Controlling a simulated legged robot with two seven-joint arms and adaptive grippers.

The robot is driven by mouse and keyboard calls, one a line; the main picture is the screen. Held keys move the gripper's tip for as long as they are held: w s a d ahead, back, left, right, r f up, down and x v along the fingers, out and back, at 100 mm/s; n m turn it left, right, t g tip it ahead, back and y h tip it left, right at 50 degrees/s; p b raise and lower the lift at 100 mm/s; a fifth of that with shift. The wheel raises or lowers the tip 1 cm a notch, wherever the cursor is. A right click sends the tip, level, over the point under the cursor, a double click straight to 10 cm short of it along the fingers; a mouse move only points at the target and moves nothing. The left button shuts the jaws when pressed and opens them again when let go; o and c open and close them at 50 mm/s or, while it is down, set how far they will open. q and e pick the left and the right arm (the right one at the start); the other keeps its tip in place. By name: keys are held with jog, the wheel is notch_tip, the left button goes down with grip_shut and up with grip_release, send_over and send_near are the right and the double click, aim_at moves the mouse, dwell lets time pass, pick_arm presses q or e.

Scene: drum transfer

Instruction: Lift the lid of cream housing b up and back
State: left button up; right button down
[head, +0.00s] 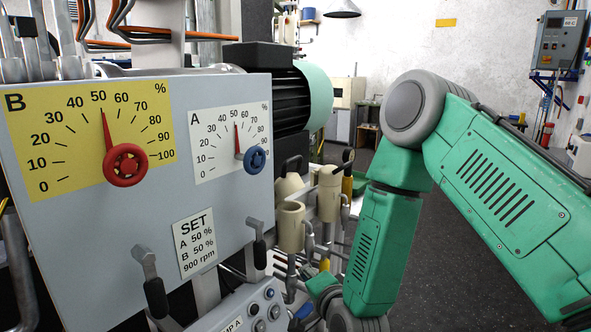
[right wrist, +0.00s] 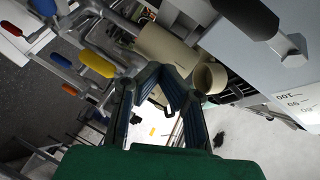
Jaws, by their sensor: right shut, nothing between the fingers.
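Several cream housings stand right of the grey panel in the head view, one at the front (head: 291,228) and one behind it to the right (head: 329,195). Another (head: 289,187) is further left, with a black handle above it. No label shows which is b. In the right wrist view, a cream cylinder (right wrist: 165,47) lies beyond the fingertips and a round-mouthed cream piece (right wrist: 209,78) to their right. My right gripper (right wrist: 161,76) is shut and empty close to them; whether it touches is unclear. My left gripper is out of view.
The panel (head: 225,215) with dials B and A fills the left of the head view. Black-handled levers (head: 155,295) stick out below it. Pipes and coloured handles (right wrist: 98,64) crowd the housings. Open floor (head: 445,250) lies to the right.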

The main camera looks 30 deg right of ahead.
jog(key=w+d+r+m+t+h+p, duration=0.1)
jog(key=w+d+r+m+t+h, duration=0.15)
jog(key=r+m, duration=0.4)
jog(key=w+d+r+m+t+h, duration=0.1)
jog(key=w+d+r+m+h, duration=0.2)
jog(key=r, duration=0.6)
notch_tip(320, 180, up, 4)
jog(key=f+p, duration=0.1)
jog(key=p, duration=0.2)
send_over(301, 188)
jog(key=shift+r+n, duration=0.25)
jog(key=shift+d, duration=0.1)
